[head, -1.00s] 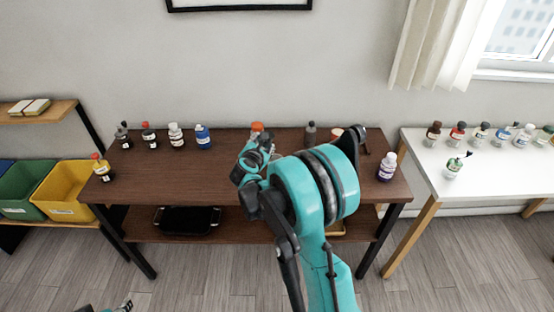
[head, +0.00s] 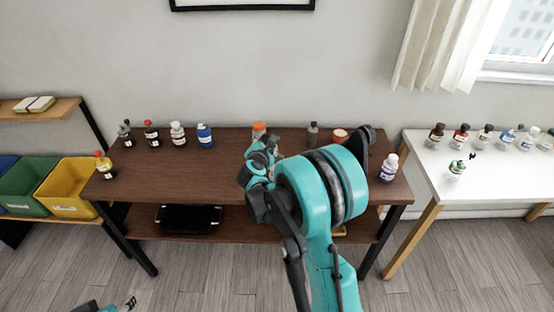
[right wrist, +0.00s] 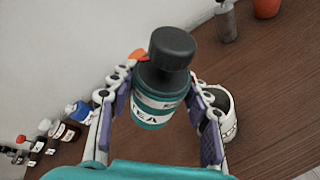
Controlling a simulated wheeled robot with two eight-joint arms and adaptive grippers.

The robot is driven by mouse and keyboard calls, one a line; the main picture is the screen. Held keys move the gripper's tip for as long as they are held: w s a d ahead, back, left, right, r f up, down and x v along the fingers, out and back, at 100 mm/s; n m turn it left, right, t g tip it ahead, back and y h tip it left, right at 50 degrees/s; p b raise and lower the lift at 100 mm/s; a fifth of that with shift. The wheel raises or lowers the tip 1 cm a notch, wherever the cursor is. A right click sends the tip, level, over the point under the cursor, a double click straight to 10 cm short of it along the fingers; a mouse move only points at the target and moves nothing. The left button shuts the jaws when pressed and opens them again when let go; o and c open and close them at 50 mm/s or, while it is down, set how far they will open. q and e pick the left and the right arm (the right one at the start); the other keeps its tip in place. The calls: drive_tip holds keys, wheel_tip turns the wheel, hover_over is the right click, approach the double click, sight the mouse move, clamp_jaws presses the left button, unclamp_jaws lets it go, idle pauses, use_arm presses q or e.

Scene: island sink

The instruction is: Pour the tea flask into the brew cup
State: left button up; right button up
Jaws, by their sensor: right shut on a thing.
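The tea flask (right wrist: 158,88), a teal bottle with a dark cap and a pale label reading TEA, is between the fingers of my right gripper (right wrist: 158,105) in the right wrist view. The gripper is shut on it, and the cap is on top. A white cup (right wrist: 229,128) with a dark inside, likely the brew cup, stands just right of the flask, partly behind the right finger. In the head view my right gripper (head: 258,165) is over the brown table, and my arm hides the flask and white cup. My left gripper (head: 127,303) shows small at the bottom edge, its jaws unclear.
The table's left middle is clear. A white table (head: 425,180) with bottles is at right.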

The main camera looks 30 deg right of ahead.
use_arm(q)
drive_tip(key=shift+d, duration=0.2)
use_arm(e)
drive_tip(key=shift+s+d+r+m+t, duration=0.1)
drive_tip(key=shift+s+r+m+t, duration=0.05)
drive_tip(key=shift+m+t, duration=0.2)
idle(0.5)
use_arm(q)
drive_tip(key=shift+w+d+f+b, duration=0.1)
drive_tip(key=shift+f+b, duration=0.5)
use_arm(e)
drive_tip(key=shift+f+m+t, duration=0.25)
drive_tip(key=shift+f+m, duration=0.3)
drive_tip(key=shift+m, duration=0.1)
drive_tip(key=shift+d+y, duration=0.1)
drive_tip(key=shift+y, duration=0.2)
use_arm(q)
drive_tip(key=shift+a+f, duration=0.15)
drive_tip(key=shift+a, duration=0.2)
use_arm(e)
drive_tip(key=shift+r, duration=0.1)
use_arm(q)
drive_tip(key=shift+s+a+f+b, duration=0.25)
drive_tip(key=shift+a+b, duration=0.1)
drive_tip(key=shift+a, duration=0.2)
use_arm(e)
drive_tip(key=shift+s+r+m+t, duration=0.1)
drive_tip(key=shift+m+t, duration=0.3)
drive_tip(key=shift+m, duration=0.2)
